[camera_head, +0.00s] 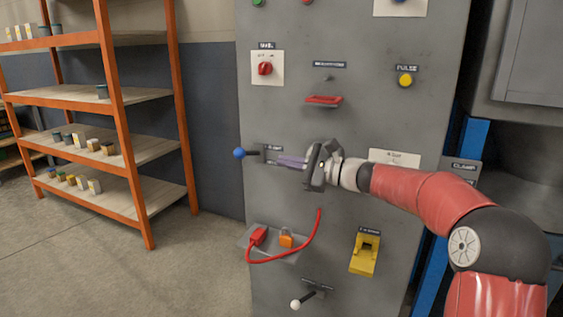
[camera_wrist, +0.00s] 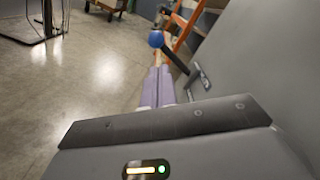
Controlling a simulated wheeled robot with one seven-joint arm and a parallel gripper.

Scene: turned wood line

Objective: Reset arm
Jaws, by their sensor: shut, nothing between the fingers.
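My red arm reaches in from the right in the head view. My gripper (camera_head: 282,160) is in front of the grey control panel (camera_head: 350,120), with its purple fingers together and empty, pointing left. A lever with a blue ball knob (camera_head: 239,153) sticks out from the panel just left of the fingertips. In the wrist view the shut fingers (camera_wrist: 158,72) point at the blue knob (camera_wrist: 156,39), which appears just beyond them. I cannot tell whether the tips touch the lever. The gripper hides part of the label plate behind it.
The panel carries a red rotary switch (camera_head: 265,68), a red handle (camera_head: 323,100), a yellow button (camera_head: 405,80), a red cable (camera_head: 318,230), a yellow holder (camera_head: 365,253) and a white-knobbed lever (camera_head: 296,304). An orange shelf rack (camera_head: 120,120) stands left. The floor (camera_head: 190,270) between is clear.

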